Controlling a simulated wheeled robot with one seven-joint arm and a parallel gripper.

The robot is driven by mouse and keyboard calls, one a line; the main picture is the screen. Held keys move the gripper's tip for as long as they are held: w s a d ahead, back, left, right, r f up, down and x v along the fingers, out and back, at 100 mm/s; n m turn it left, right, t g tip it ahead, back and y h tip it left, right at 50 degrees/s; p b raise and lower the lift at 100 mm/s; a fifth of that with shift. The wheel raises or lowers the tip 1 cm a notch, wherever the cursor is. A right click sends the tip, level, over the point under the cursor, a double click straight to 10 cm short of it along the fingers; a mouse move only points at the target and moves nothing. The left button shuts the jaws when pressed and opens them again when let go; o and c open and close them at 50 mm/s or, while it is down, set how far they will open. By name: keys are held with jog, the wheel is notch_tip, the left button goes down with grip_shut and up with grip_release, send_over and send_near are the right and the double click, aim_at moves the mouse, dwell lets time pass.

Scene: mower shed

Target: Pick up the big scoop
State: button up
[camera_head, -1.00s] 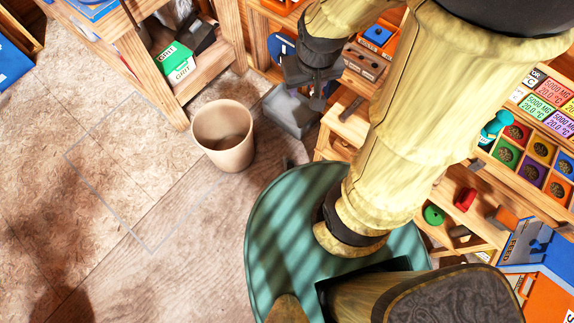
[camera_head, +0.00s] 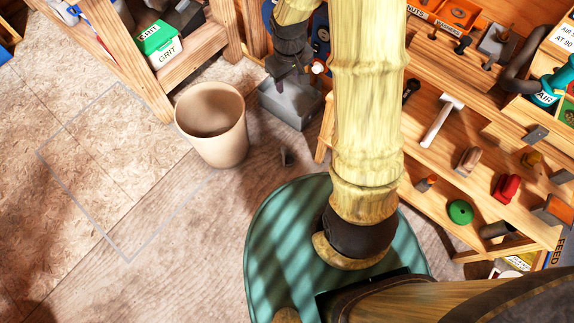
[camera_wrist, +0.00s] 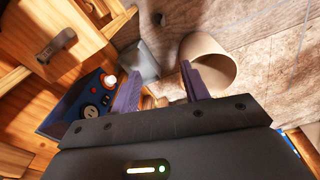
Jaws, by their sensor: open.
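I cannot make out the big scoop for certain in either view. My gripper (camera_head: 290,82) is open and empty, hanging at the end of my arm in front of the wooden bench. In the wrist view, the two purple-grey fingers (camera_wrist: 161,86) stand apart. A grey, box-like object (camera_head: 290,106) lies just below my gripper in the head view. It also shows beyond the fingers in the wrist view (camera_wrist: 139,62). Its inside is partly hidden by the gripper, and I cannot tell whether it is a scoop.
A beige bin (camera_head: 213,130) stands on the floor left of the grey object. Wooden shelves (camera_head: 440,170) with a hammer (camera_head: 442,119) and several small things are at right. A green-and-white grit box (camera_head: 161,43) sits in the left bench. The floor at left is clear.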

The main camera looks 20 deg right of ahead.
aim_at(283, 146)
jog(key=w+f+n+b, duration=0.1)
jog(key=w+f+b, duration=0.2)
jog(key=f+b, duration=0.4)
jog(key=w+f+n+b, duration=0.1)
jog(key=f+b, duration=0.6)
jog(key=f, duration=1.2)
jog(key=w+f+n+g+b, duration=0.1)
jog(key=w+f+b, duration=0.3)
jog(key=f+b, duration=0.4)
notch_tip(283, 146, down, 5)
jog(key=shift+w+a+f, duration=0.15)
jog(key=shift+w+a, duration=0.15)
jog(key=shift+w, duration=0.05)
notch_tip(283, 146, down, 12)
jog(key=b, duration=0.6)
jog(key=shift+f+b, duration=0.1)
jog(key=shift+b, duration=0.3)
jog(key=shift+f, duration=0.1)
jog(key=f+b, duration=0.4)
jog(key=f, duration=0.1)
jog(key=shift+d+f, duration=0.1)
jog(key=shift+d, duration=0.15)
